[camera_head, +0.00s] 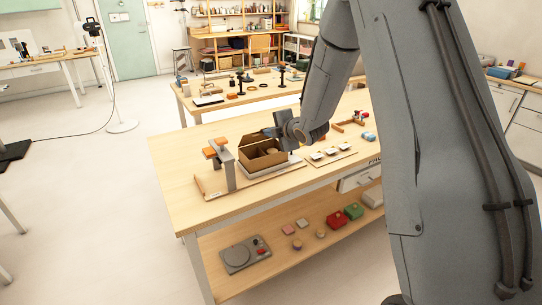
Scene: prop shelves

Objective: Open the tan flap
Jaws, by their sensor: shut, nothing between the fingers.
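A small tan-brown box (267,161) stands on a pale base on the front table. Its top shows a dark opening. A tan panel, seemingly the flap (253,142), stands up along the far left side; its exact angle is too small to tell. My gripper (271,131) is shut and empty, just above the box's far edge. I cannot tell whether it touches the flap. My wrist and arm come in from the right and hide the table behind them.
A grey post stand with orange pieces (218,150) is close to the box's left. A board with several small white pieces (325,153) lies to its right. The lower shelf (240,285) holds a grey device and coloured boxes.

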